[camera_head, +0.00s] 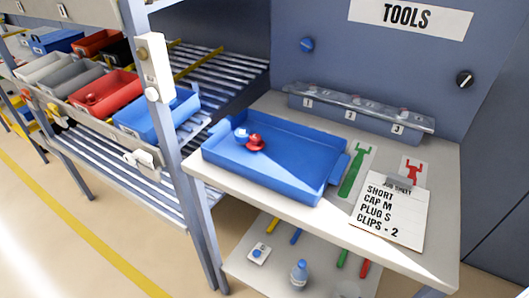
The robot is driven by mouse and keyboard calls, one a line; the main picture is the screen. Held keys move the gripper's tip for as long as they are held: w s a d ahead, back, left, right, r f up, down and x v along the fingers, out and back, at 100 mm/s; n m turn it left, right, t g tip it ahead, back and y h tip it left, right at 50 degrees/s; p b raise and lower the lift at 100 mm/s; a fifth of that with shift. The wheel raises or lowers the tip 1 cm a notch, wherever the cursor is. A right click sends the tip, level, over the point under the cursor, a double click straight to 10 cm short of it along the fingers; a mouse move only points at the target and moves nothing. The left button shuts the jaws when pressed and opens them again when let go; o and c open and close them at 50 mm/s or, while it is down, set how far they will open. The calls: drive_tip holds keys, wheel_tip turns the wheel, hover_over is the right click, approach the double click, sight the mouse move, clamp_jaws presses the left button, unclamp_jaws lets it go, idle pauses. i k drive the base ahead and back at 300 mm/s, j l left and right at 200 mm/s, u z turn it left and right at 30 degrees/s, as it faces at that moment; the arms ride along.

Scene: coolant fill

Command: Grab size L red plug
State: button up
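A small red part (256,142) lies in the blue tray (229,170) on the workbench, close beside a blue-and-white part (241,134). Another red part (91,99) sits in a red bin (119,87) on the rack at left. I cannot read a size on either red part, nor tell which is a size L plug. The job sheet (389,225) on the bench reads SHORT, CAP M, PLUG S, CLIPS - 2. My gripper is not in view.
A rack post (178,130) stands between rack and bench. Grey bins (76,76) and a blue bin (147,118) are on the rack. A numbered holder (355,112) is at the bench back. A bottle (299,273) stands on the lower shelf. Floor at front left is clear.

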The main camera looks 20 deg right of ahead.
sight(256, 143)
drive_tip(key=k+l, duration=0.25)
drive_tip(key=k+l+u, duration=0.15)
drive_tip(key=k, duration=0.3)
drive_tip(key=k+l, duration=0.15)
drive_tip(key=l, duration=0.2)
drive_tip(key=k+l+u, duration=0.1)
drive_tip(key=l, duration=0.25)
drive_tip(key=k+l, duration=0.2)
drive_tip(key=l+u, duration=0.2)
drive_tip(key=l, duration=1)
drive_tip(key=i+l, duration=0.15)
drive_tip(key=l, duration=0.2)
drive_tip(key=i+l, duration=0.1)
drive_tip(key=l, duration=0.3)
drive_tip(key=i, duration=0.45)
